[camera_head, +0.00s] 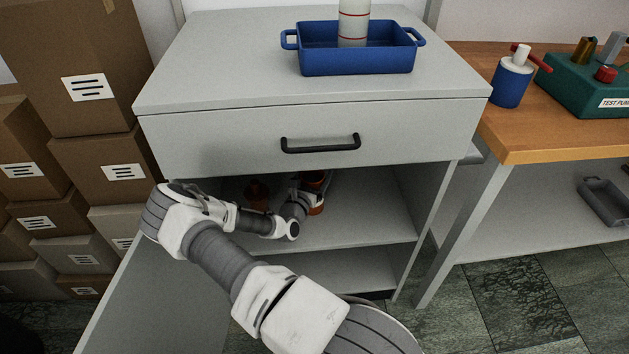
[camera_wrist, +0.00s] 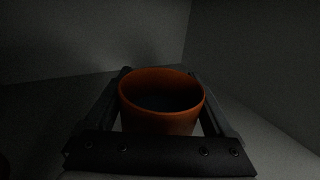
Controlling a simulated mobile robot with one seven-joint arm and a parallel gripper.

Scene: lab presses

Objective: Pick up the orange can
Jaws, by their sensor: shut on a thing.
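The orange can (camera_wrist: 160,121) fills the middle of the wrist view, its round open rim toward the camera and its inside dark. My gripper (camera_wrist: 157,84) has a finger on each side of it and is shut on it. In the head view the orange can (camera_head: 316,210) shows only in part inside the open cabinet bay, under the drawer. My gripper (camera_head: 311,190) there partly covers it. I cannot tell whether the can touches the shelf (camera_head: 365,232).
A dark red-orange object (camera_head: 257,193) stands in the bay, left of my gripper. The closed drawer (camera_head: 220,140) is just above my arm. Cardboard boxes (camera_head: 95,165) are stacked at the left. A blue tray (camera_head: 357,62) sits on the cabinet top. A wooden bench (camera_head: 535,140) stands right.

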